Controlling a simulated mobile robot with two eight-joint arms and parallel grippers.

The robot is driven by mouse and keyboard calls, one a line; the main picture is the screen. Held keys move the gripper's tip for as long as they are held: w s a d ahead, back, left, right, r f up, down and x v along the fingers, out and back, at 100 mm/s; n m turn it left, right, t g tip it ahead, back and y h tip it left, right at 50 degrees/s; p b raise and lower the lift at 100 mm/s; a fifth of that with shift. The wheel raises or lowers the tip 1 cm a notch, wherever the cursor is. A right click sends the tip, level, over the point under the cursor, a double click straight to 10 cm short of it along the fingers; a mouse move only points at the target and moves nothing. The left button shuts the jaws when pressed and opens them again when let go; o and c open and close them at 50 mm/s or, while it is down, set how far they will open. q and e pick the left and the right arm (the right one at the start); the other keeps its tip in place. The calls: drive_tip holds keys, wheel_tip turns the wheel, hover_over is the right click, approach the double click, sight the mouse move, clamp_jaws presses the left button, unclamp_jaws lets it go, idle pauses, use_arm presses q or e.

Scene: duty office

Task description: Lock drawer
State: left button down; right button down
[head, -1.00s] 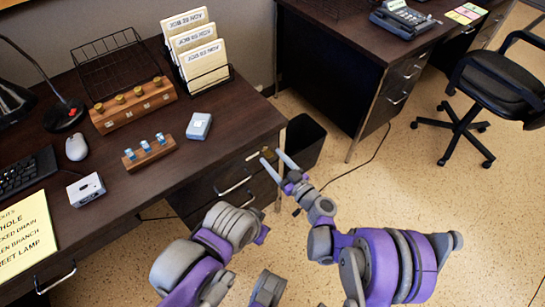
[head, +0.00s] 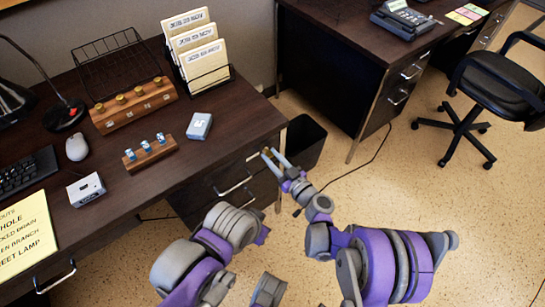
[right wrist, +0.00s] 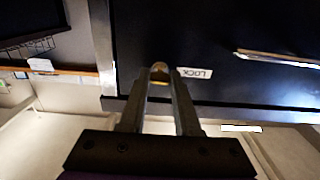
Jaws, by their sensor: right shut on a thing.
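The desk drawer (head: 222,178) with its silver handle (head: 236,187) is in the front of the left desk and looks shut. In the right wrist view a white LOCK label (right wrist: 194,73) is on the dark drawer front, beside a small brass piece (right wrist: 159,74) at the lock. My right gripper (head: 269,154) is at the desk's right front corner; its fingers (right wrist: 159,84) are shut on the brass piece, which they partly hide. My left arm shows at the bottom, but I cannot make out its gripper's fingers.
On the desk (head: 225,130) are a wooden block with brass knobs (head: 134,104), a smaller block with blue-topped pieces (head: 150,151), a file rack (head: 205,70) and a small white box (head: 199,126). A black bin (head: 305,142) stands close behind my right gripper.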

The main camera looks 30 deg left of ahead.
drive_tip(key=shift+m, duration=0.3)
drive_tip(key=shift+m+b, duration=1.95)
drive_tip(key=shift+m, duration=6.75)
drive_tip(key=c, duration=0.6)
unclamp_jaws()
drive_tip(key=shift+d, duration=0.15)
